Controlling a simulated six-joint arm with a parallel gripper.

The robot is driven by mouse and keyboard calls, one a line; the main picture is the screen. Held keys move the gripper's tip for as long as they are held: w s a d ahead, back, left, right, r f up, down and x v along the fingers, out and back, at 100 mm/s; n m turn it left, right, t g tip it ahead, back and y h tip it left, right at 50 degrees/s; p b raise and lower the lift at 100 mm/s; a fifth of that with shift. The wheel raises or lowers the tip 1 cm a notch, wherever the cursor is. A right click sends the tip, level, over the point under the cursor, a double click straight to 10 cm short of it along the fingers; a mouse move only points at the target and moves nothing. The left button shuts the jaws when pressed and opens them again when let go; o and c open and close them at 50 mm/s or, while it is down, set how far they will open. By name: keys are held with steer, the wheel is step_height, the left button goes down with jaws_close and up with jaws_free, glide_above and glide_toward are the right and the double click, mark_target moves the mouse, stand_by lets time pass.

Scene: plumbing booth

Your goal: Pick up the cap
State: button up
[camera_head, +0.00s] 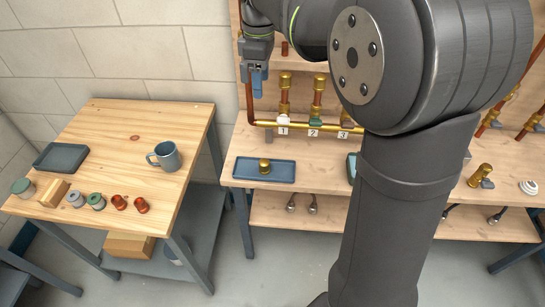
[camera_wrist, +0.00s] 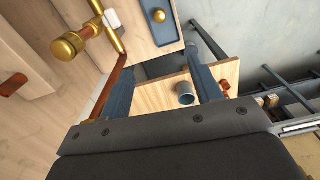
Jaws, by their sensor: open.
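A small brass cap (camera_head: 265,165) stands on a dark blue tray (camera_head: 284,178) on the wooden bench. In the wrist view the brass cap (camera_wrist: 158,15) also shows near the top edge, on the tray (camera_wrist: 165,38). My gripper (camera_head: 257,82) is in the air in front of the back panel, above the tray and apart from the cap. In the wrist view my gripper (camera_wrist: 160,62) has its two fingers spread with nothing held between them. My arm hides part of the bench to the right.
Copper pipes with brass valves (camera_head: 316,97) and numbered tags stand behind the tray. A side table (camera_head: 150,115) at left holds a blue mug (camera_head: 165,156), a dark tray (camera_head: 61,157), a wooden block (camera_head: 54,193) and several small fittings. Floor shows between table and bench.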

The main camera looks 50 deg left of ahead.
step_height(320, 180, down, 14)
steer(key=m, duration=0.8)
glide_toward(264, 161)
steer(key=f, duration=0.5)
steer(key=shift+s+d, duration=0.15)
steer(key=shift+d, duration=0.05)
steer(key=shift+a+f, duration=0.2)
steer(key=shift+f, duration=2.6)
steer(key=c, duration=1.1)
